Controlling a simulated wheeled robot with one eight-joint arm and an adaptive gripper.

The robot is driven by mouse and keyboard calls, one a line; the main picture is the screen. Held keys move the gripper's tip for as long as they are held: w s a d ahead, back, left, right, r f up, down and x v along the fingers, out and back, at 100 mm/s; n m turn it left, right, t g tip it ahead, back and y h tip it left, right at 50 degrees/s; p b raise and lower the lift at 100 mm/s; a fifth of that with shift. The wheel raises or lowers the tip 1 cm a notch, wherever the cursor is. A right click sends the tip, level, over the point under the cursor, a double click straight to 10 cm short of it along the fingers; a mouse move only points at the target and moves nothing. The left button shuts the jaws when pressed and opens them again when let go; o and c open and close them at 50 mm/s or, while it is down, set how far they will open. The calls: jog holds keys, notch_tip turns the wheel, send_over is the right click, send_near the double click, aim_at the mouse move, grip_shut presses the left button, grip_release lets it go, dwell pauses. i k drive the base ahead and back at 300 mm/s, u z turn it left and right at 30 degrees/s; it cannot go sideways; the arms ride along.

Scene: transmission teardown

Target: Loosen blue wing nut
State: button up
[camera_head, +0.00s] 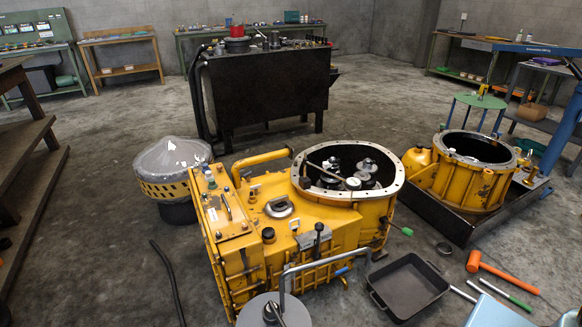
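A large yellow transmission housing (325,228) stands on the floor in the middle of the head view, with its round top opening uncovered. A small blue part (342,271) shows low on its front right side. It is too small to tell whether this is the blue wing nut. No other clear wing nut shape can be made out. My gripper is not in view.
A black tray (374,295) and an orange mallet (505,272) lie at the front right. A grey round lid-like object with a bent handle (285,285) stands in front of the housing. A second yellow housing (440,178) stands on the right. Open floor (100,225) lies left.

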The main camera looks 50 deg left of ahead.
aim_at(246, 176)
jog(key=z, duration=1.1)
jog(key=k, duration=2.7)
jog(key=u, duration=2.15)
jog(key=i, duration=0.3)
jog(key=u, duration=0.3)
